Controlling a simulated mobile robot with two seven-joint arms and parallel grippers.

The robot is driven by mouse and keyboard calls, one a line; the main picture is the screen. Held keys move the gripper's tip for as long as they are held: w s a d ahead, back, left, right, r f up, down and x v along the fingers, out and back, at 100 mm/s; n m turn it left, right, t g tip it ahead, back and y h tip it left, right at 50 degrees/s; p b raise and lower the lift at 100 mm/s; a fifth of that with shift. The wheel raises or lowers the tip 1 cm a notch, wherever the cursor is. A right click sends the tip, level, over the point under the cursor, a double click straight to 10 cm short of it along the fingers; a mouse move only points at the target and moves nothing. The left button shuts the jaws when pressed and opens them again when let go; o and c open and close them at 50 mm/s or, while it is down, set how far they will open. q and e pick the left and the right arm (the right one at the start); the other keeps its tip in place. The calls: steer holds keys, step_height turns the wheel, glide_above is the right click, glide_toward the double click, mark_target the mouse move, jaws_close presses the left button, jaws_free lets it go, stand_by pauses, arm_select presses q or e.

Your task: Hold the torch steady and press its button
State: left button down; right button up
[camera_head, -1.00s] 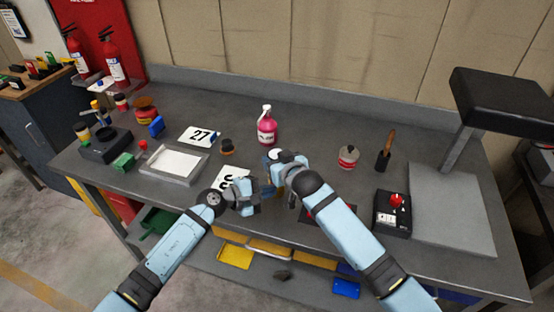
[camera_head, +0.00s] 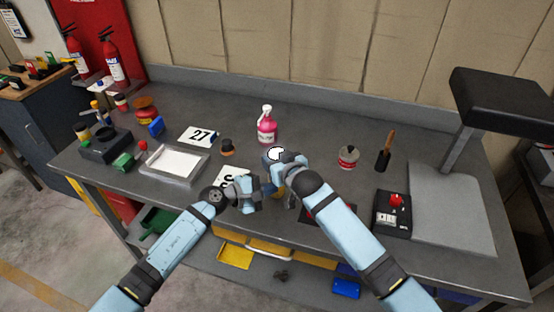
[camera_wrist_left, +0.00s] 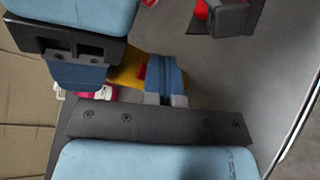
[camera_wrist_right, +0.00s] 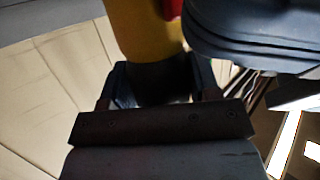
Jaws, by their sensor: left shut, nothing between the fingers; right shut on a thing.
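The torch is a yellow body (camera_wrist_right: 146,32) held between the fingers of my right gripper (camera_wrist_right: 160,85) in the right wrist view. Its red button (camera_wrist_right: 172,8) shows at the top edge of that view. In the left wrist view the yellow torch (camera_wrist_left: 126,72) and red button (camera_wrist_left: 142,72) lie right beside the shut, empty fingers of my left gripper (camera_wrist_left: 165,85); I cannot tell whether they touch the button. In the head view my left gripper (camera_head: 266,189) and right gripper (camera_head: 278,185) meet above the bench's front, mostly hiding the torch.
A pink spray bottle (camera_head: 267,128) stands behind the grippers on the workbench (camera_head: 315,140). A red-and-grey can (camera_head: 348,157), a brush in a holder (camera_head: 384,155) and a black box with a red knob (camera_head: 392,214) are to the right. A grey tray (camera_head: 175,166) is at left.

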arm_select(q)
steer(key=shift+s+a, duration=0.1)
steer(key=shift+s, duration=0.35)
steer(key=shift+s+a, duration=0.3)
steer(key=shift+s, duration=0.65)
steer(key=shift+s+a, duration=0.35)
steer(key=shift+s, duration=0.6)
steer(key=shift+s+a, duration=0.3)
steer(key=shift+s, duration=0.65)
arm_select(e)
steer(key=o, duration=1.1)
steer(key=shift+o, duration=0.2)
